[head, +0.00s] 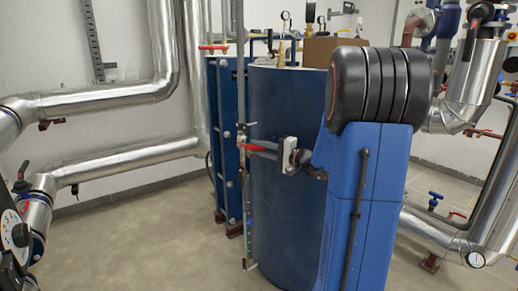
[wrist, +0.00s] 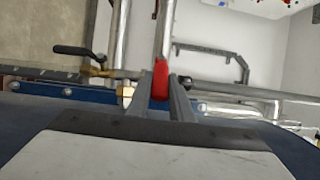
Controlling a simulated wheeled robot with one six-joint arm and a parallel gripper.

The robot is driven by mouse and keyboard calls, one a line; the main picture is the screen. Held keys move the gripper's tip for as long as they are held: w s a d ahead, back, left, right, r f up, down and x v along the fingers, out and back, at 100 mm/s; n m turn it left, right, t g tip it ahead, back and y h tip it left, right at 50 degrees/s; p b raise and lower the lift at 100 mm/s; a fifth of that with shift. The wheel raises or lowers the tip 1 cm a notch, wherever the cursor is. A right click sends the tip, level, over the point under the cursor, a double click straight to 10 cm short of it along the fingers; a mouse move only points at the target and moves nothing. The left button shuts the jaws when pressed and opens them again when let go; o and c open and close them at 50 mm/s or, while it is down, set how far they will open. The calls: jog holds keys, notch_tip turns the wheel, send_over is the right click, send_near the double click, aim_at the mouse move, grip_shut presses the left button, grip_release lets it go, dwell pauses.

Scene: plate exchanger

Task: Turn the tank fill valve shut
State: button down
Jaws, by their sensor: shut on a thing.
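The dark blue tank (head: 285,105) stands in the middle of the head view, with a thin vertical pipe at its left side. The red handle of the fill valve (head: 243,145) shows small on that pipe. My gripper (head: 252,148) reaches left across the tank front to the handle. In the wrist view the red handle (wrist: 160,80) sits between the two grey fingers of my gripper (wrist: 167,92), which are shut on it. The fingers and handle hide part of the valve body.
A black lever on a brass valve (wrist: 80,51) lies left of my gripper in the wrist view. A blue plate unit (head: 228,150) stands behind the pipe. Silver insulated pipes (head: 110,98) run along the left wall. The floor (head: 140,235) at the left is clear.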

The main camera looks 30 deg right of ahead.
jog(key=c, duration=1.6)
grip_release()
jog(key=shift+s, duration=0.1)
jog(key=v, duration=1.7)
jog(key=shift+d, duration=0.15)
